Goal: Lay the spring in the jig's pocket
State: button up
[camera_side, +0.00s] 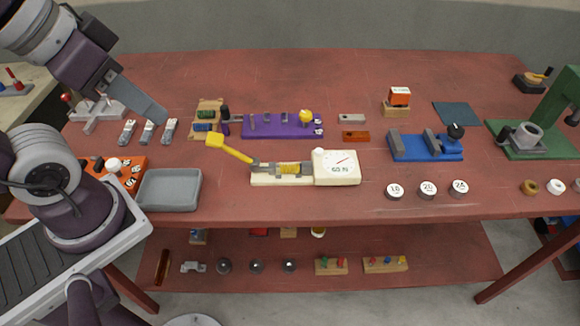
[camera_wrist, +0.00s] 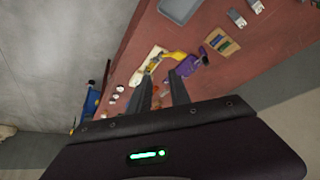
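A cream jig with a dial (camera_side: 338,168) and a yellow lever (camera_side: 229,148) stands mid-table; it also shows in the wrist view (camera_wrist: 146,66). A yellow coil-like piece, seemingly a spring (camera_side: 290,168), lies in its trough between grey blocks. A wooden rack (camera_side: 208,104) behind it holds green (camera_side: 206,114) and blue (camera_side: 203,127) coil-like pieces; the rack also shows in the wrist view (camera_wrist: 222,42). My gripper (camera_side: 163,118) is raised left of the rack. In the wrist view its fingers (camera_wrist: 160,76) are apart with nothing visible between them.
A purple fixture (camera_side: 270,129) with a yellow knob stands behind the jig. A grey tray (camera_side: 168,204) lies front left, and several small metal-ended pieces (camera_side: 147,132) lie near my gripper. A blue vise (camera_side: 425,150) and numbered round weights (camera_side: 428,189) are to the right.

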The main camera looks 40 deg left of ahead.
jog(key=o, duration=0.4)
jog(key=m+g, duration=0.5)
jog(key=m, duration=0.4)
send_over(289, 165)
jog(key=f, duration=1.6)
jog(key=shift+s+a+f, duration=0.3)
jog(key=shift+s+a, duration=0.05)
jog(key=shift+a, duration=0.05)
jog(key=shift+g, duration=0.3)
jog(key=f, duration=0.9)
jog(key=shift+w+d, duration=0.35)
jog(key=shift+d, duration=0.05)
